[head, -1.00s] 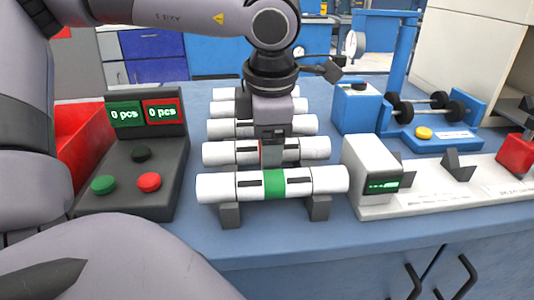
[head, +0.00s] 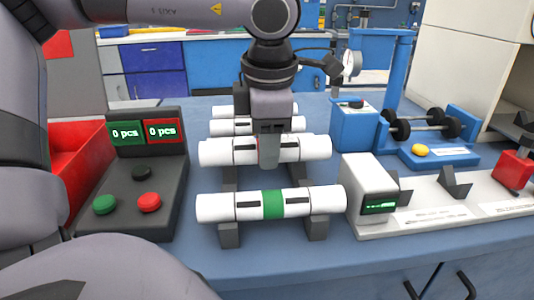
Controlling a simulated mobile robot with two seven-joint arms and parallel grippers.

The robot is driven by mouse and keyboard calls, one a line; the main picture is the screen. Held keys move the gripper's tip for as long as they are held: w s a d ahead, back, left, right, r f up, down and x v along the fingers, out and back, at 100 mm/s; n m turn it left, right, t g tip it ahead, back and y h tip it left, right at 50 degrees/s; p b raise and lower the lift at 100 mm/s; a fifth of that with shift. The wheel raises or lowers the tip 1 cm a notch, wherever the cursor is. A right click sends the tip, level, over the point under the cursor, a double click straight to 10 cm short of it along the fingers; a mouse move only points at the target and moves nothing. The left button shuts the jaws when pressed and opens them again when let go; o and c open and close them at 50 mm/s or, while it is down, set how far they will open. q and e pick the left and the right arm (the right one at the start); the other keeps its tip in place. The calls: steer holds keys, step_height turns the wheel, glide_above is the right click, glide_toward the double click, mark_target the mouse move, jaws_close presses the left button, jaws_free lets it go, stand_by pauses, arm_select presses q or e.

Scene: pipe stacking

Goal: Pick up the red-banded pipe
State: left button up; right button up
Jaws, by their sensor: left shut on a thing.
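My left gripper (head: 269,152) points down and is shut around the middle of a white pipe (head: 312,149). Its fingers hide the band there, so I cannot see the band's colour. The held pipe is level and sits above the dark rack, with a bare stretch of rack rail (head: 230,177) in front of it. A white pipe with a green band (head: 273,205) lies at the front of the rack, apart from the gripper. More white pipes (head: 224,127) lie behind the held one, partly hidden by it and the gripper. My right gripper is out of view.
A control box (head: 133,180) with green, black and red buttons and two "0 pcs" displays stands left, beside a red bin (head: 75,160). A white device with a small screen (head: 372,190) stands right of the rack. A blue gauge stand (head: 358,125) is behind it.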

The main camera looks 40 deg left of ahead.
arm_select(q)
step_height(320, 180, up, 16)
steer(key=p, duration=0.4)
steer(key=shift+r, duration=0.15)
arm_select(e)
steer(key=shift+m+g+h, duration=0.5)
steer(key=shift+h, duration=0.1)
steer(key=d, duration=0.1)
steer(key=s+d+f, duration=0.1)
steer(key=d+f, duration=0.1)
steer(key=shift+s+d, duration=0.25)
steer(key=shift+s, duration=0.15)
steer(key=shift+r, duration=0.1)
